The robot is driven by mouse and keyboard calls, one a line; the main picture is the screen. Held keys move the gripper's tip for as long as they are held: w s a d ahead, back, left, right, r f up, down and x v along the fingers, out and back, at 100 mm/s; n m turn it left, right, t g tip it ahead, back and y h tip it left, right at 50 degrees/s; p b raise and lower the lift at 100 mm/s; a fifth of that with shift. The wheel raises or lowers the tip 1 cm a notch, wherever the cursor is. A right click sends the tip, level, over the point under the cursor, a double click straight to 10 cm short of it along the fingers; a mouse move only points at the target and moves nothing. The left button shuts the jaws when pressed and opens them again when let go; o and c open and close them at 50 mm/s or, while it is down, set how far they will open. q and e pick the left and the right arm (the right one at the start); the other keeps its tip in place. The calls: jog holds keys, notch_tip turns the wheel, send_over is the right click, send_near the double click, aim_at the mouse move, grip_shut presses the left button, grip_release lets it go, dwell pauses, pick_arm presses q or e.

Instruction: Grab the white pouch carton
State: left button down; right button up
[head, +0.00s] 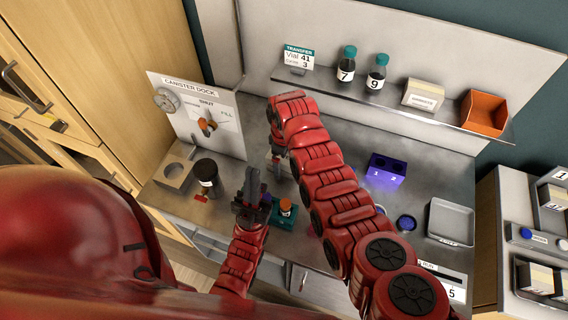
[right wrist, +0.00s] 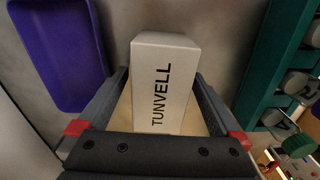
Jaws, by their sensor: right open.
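In the right wrist view a white carton (right wrist: 165,85) printed TUNVELL stands between the two dark fingers of my right gripper (right wrist: 162,98). The fingers are open, one along each side of the carton; whether they touch it is unclear. In the head view the right gripper (head: 277,160) is mostly hidden below the end of its red arm, over the metal bench, and I cannot make out the carton there. My left gripper (head: 251,187) is above the front of the bench, close to a teal holder; its finger opening is not clear.
In the head view a purple holder (head: 386,172), grey tray (head: 450,221) and dark jar (head: 206,172) stand on the bench. A shelf (head: 400,112) runs behind.

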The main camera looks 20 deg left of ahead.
jog(key=shift+f, duration=0.1)
jog(key=c, duration=1.5)
